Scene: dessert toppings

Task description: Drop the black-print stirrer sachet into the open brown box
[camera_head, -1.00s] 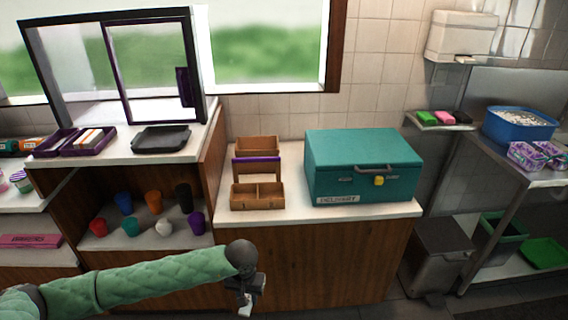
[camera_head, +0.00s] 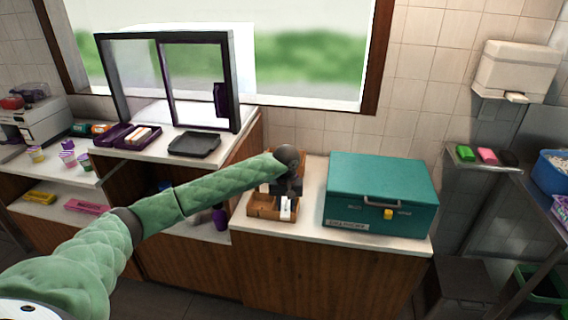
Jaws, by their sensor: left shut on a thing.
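My left gripper (camera_head: 287,197) hangs over the right part of the open brown box (camera_head: 261,214) on the white counter. It is shut on a small white sachet with a dark mark (camera_head: 285,211), which hangs upright below the fingers. The sachet overlaps the box's right compartment in the picture; whether it touches the box I cannot tell. My gripper and wrist hide much of the box's rear part. My right gripper is out of view.
A closed teal case (camera_head: 381,190) stands on the counter just right of the box. A dark tray (camera_head: 194,144) and a purple organizer (camera_head: 114,135) lie on the higher counter at left, by a framed glass screen (camera_head: 165,80). A purple cup (camera_head: 219,219) stands on the shelf below.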

